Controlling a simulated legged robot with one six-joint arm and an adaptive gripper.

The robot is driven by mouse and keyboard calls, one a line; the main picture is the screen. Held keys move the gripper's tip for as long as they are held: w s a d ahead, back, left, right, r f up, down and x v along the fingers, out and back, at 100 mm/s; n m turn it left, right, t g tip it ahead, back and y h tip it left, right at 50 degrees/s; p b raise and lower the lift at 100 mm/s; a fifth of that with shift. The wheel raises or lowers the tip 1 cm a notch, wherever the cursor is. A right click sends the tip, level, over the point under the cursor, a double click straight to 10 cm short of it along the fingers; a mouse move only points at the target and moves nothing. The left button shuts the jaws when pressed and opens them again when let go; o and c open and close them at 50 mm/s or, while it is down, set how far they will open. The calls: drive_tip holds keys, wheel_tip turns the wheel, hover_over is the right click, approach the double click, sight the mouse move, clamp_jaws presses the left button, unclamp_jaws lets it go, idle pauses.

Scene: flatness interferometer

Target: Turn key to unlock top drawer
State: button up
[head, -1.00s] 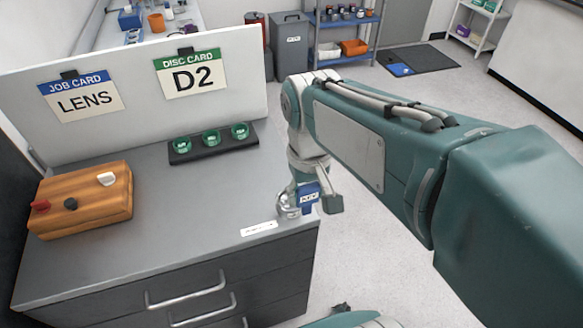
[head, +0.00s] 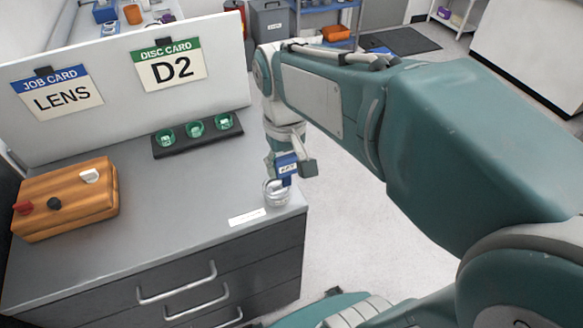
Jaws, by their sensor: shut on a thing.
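The key with its blue tag (head: 287,165) is between the jaws of my gripper (head: 291,168), just above the right front corner of the grey cabinet top. My gripper is shut on it. A round silvery dish (head: 276,192) stands on the cabinet top right below the tag; I cannot tell whether the key touches it. The top drawer (head: 203,268) of the cabinet is shut, with a metal bar handle (head: 176,284). The lock's keyhole is not clearly visible.
A wooden block (head: 65,200) with red, black and white knobs sits at the left. A dark rack (head: 196,136) with green-rimmed discs lies before the upright board (head: 215,98) with LENS and D2 cards. A white label (head: 250,217) lies near the front edge.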

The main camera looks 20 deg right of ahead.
drive_tip(key=shift+w+f, duration=1.1)
drive_tip(key=shift+f, duration=0.45)
drive_tip(key=shift+w+f, duration=1.1)
drive_tip(key=shift+f, duration=0.4)
drive_tip(key=shift+w+f, duration=1.1)
drive_tip(key=shift+f, duration=0.45)
drive_tip(key=shift+f, duration=1.25)
drive_tip(key=shift+d+m, duration=0.1)
drive_tip(key=shift+m, duration=1.6)
drive_tip(key=shift+m, duration=1.7)
